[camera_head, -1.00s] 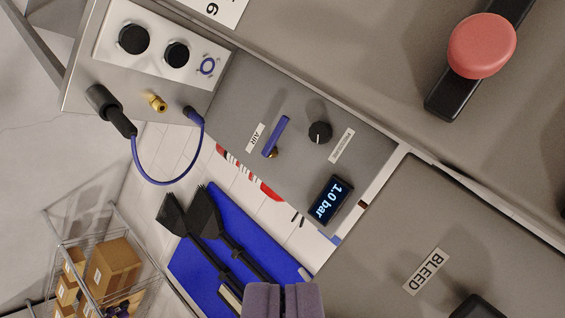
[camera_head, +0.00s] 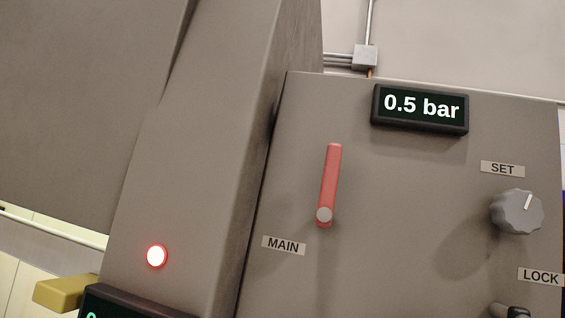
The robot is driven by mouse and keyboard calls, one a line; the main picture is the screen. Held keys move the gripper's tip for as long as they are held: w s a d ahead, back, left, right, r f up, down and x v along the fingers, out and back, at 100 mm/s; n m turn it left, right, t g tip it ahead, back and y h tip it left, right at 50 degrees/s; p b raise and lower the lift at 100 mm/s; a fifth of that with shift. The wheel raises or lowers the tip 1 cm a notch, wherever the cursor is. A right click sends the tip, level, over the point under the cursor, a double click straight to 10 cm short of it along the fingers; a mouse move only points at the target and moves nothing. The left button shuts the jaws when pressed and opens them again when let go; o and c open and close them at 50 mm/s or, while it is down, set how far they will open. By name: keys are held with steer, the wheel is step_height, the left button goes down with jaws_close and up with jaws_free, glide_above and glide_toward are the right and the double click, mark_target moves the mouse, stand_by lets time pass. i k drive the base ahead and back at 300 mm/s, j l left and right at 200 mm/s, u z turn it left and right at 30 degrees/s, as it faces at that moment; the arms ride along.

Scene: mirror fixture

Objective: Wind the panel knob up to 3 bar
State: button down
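A grey panel (camera_head: 380,250) fills the right half of the view. A grey fluted knob (camera_head: 517,212) sits on it near the right edge, under a label reading SET (camera_head: 503,169); its white pointer line points up and slightly right. A black display (camera_head: 420,108) at the panel's top reads 0.5 bar. A red lever (camera_head: 331,175) stands nearly upright left of the knob, with the label MAIN (camera_head: 283,245) at its lower left. My gripper is not in view, and nothing touches the knob.
A label reading LOCK (camera_head: 541,276) and a partly cut-off dark fitting (camera_head: 511,311) lie below the knob. A grey column left of the panel bears a lit red lamp (camera_head: 156,257). A second display (camera_head: 125,301), mostly cut off, and a yellow block (camera_head: 65,292) are at bottom left.

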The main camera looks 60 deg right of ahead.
mark_target(516, 211)
steer(key=k+z, duration=0.1)
steer(key=z, duration=0.3)
steer(key=l+z, duration=0.1)
steer(key=z, duration=0.35)
steer(key=k+l+z, duration=0.1)
steer(key=z, duration=0.3)
steer(key=k+l, duration=0.25)
steer(key=k, duration=0.05)
